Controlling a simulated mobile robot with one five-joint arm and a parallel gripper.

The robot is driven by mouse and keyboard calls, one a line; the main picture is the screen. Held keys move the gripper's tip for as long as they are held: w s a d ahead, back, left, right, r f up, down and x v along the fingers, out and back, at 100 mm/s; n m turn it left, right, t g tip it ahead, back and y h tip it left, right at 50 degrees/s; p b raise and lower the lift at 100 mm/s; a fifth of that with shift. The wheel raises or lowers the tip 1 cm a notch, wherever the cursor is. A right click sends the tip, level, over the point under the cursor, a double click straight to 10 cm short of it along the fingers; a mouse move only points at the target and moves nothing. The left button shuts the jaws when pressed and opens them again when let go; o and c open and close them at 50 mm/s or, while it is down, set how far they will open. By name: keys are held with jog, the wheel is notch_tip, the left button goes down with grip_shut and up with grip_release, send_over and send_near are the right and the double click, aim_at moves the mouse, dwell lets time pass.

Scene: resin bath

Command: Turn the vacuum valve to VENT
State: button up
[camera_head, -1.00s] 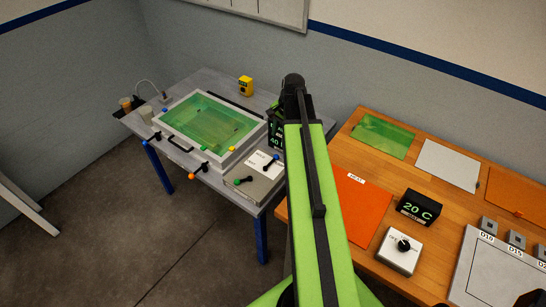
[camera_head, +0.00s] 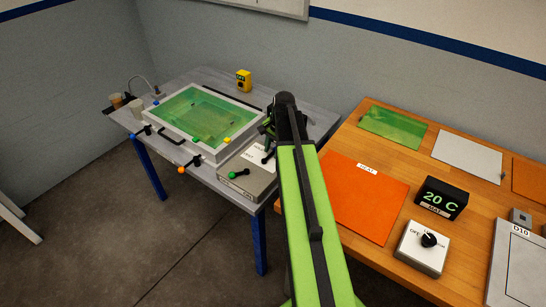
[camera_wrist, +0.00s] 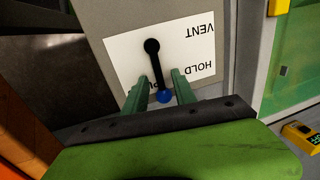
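The vacuum valve has a black lever (camera_wrist: 156,70) with a blue knob (camera_wrist: 164,97), on a white label plate (camera_wrist: 124,58) in the wrist view. The plate reads VENT, HOLD and a partly covered word starting "PU", all upside down. The lever points down the picture, to the "PU" word and away from VENT. My gripper (camera_wrist: 160,76) is open, its green fingers on either side of the lever with visible gaps. In the head view the valve box (camera_head: 248,183) stands at the bath table's front right corner; my arm hides the blue knob there.
A yellow device (camera_head: 243,80) is behind. A wooden bench (camera_head: 397,167) is at right.

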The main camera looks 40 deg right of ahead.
grip_shut()
jog(key=shift+r, duration=0.1)
dwell(1.3)
